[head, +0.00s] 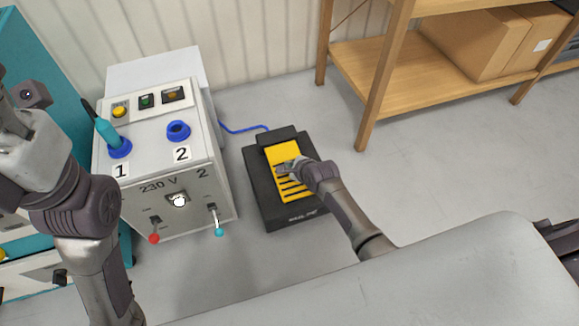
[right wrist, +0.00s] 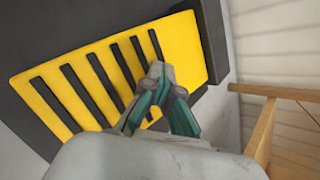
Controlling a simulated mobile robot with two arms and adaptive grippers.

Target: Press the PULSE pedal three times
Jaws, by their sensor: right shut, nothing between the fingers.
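The PULSE pedal (head: 283,154) is a black floor unit with a yellow, black-slotted plate, right of the grey cabinet in the head view. Its front lettering is small and partly readable. I cannot tell how far the plate is pressed. My left arm shows at the left of the head view, but its fingertips are not clearly visible.
The grey 230 V cabinet (head: 148,180) has two blue sockets, a teal plug (head: 108,131) in socket 1, and red and teal levers. A blue cable (head: 240,129) runs behind it to the pedal. A wooden shelf (head: 400,75) with cardboard boxes (head: 478,45) stands at the back right.

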